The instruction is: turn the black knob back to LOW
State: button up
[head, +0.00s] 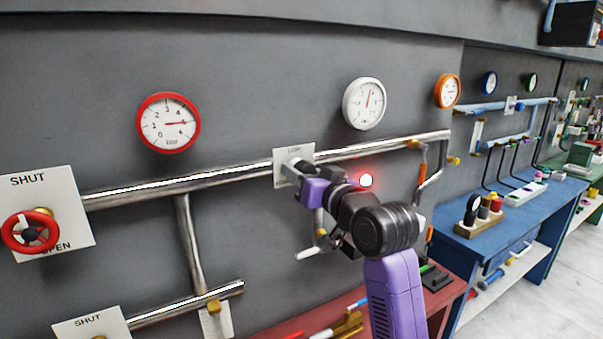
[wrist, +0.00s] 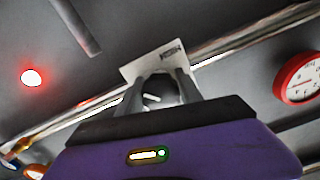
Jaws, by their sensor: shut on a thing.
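The black knob (wrist: 155,92) sits on a white label plate (wrist: 133,72) on the grey wall, and a pale pointer mark shows on its face. My gripper (wrist: 160,88) is shut on the knob, with one finger on each side of it. In the head view my gripper (head: 291,168) reaches the plate (head: 279,155) and hides the knob. Small lettering shows on the plate's upper edge there, and other lettering shows in the wrist view. I cannot tell surely which mark the pointer faces.
A lit red lamp (head: 366,180) is right of the plate. A steel pipe (head: 140,192) runs behind it. A red-rimmed gauge (head: 168,123) and a white gauge (head: 364,104) hang above. A red valve wheel (head: 30,232) is far left. A blue bench (head: 500,245) stands right.

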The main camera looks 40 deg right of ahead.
jog(key=shift+n, duration=0.3)
jog(key=n+b, duration=0.1)
jog(key=n, duration=0.5)
jog(key=shift+d, duration=0.1)
jog(key=n+b, duration=0.1)
jog(key=n, duration=0.5)
jog(key=shift+s+d+n+b, duration=0.1)
jog(key=shift+d+n+b, duration=0.05)
jog(key=shift+n+b, duration=0.25)
jog(key=n+b, duration=0.1)
jog(key=n, duration=0.2)
jog(key=shift+r+n, duration=0.1)
jog(key=shift+n, duration=0.2)
jog(key=n+b, duration=0.2)
jog(key=n, duration=0.1)
jog(key=shift+n, duration=0.3)
jog(key=n+b, duration=0.1)
jog(key=n, duration=0.1)
jog(key=shift+n, duration=0.3)
jog(key=shift+r+n+b, duration=0.15)
jog(key=shift+n+b, duration=1.15)
jog(key=shift+n, duration=0.8)
